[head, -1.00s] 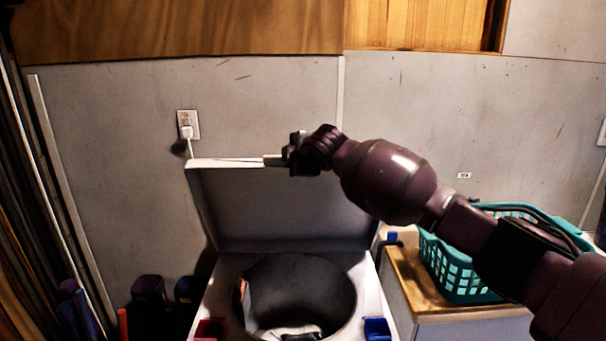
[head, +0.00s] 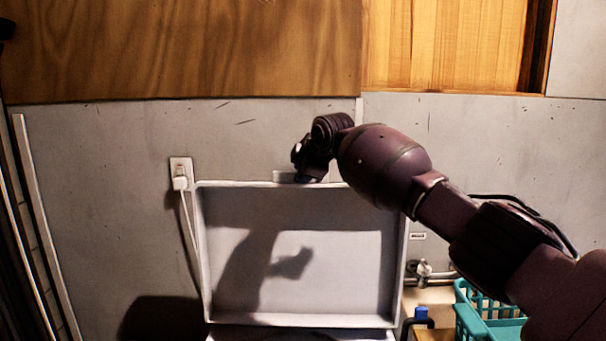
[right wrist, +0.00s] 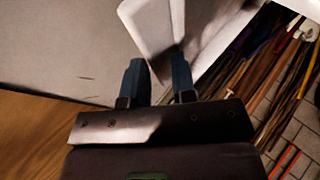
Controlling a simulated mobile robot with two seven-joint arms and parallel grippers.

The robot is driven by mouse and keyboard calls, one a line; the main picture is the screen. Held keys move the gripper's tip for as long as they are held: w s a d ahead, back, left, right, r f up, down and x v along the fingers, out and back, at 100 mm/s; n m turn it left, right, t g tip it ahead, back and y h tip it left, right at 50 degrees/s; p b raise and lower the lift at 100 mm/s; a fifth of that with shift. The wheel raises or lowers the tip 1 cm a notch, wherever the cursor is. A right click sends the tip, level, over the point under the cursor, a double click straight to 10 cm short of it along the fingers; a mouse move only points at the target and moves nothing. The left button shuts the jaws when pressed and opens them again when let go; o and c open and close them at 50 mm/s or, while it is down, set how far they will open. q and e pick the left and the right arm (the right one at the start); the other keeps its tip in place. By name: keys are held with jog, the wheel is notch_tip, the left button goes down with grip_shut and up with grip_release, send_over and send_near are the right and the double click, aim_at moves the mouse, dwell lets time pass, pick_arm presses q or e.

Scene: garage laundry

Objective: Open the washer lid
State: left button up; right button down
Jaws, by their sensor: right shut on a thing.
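The washer lid (head: 300,270) stands raised about upright in the head view, its pale hollow underside facing me and its back near the wall. My right gripper (head: 288,177) is at the lid's top edge, left of that edge's middle. In the right wrist view, the lid's pale edge (right wrist: 150,28) runs between the two dark fingers of my right gripper (right wrist: 157,72), which is shut on it. Only a thin strip of the washer body (head: 300,333) shows below the lid; the tub is out of view. My left gripper is not in view.
A wall outlet with a plug and cord (head: 180,175) is just left of the lid. A teal basket (head: 485,318) stands on a wooden-topped surface at lower right, with pipe fittings (head: 425,272) on the wall nearby.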

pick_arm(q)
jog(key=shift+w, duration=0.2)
pick_arm(e)
jog(key=shift+w+d+f, duration=0.1)
jog(key=shift+w+f, duration=0.15)
jog(key=shift+f, duration=0.15)
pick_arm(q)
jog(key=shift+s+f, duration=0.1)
pick_arm(e)
jog(key=c, duration=1.2)
grip_release()
pick_arm(q)
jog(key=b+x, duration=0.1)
jog(key=b, duration=0.1)
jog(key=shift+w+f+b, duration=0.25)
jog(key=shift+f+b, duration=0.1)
jog(key=shift+b, duration=0.05)
pick_arm(e)
jog(key=v, duration=1.1)
jog(key=shift+r, duration=0.3)
